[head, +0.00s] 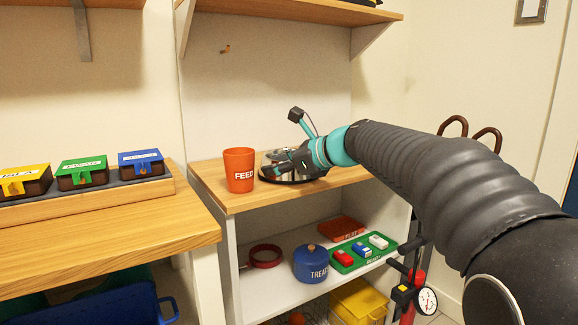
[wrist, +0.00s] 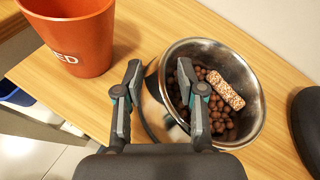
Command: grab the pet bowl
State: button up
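The pet bowl (wrist: 252,98) is a shiny metal bowl with brown kibble and a speckled stick-shaped piece in it. It rests on the wooden top. In the head view the bowl (head: 287,178) is partly hidden behind my gripper (head: 274,160). In the wrist view my gripper (wrist: 159,68) is open at the bowl's left rim. Its left finger is outside the bowl and its right finger is over the inside. A gap shows between the fingers, and I cannot tell whether either touches the rim.
An orange FEED cup (head: 239,170) stands close left of the bowl. A dark rounded object (wrist: 308,130) is at the right. A blue TREATS jar (head: 311,263) and a green tray (head: 361,253) sit on the shelf below. A wall rises behind.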

grip_shut()
jog(key=shift+r, duration=0.1)
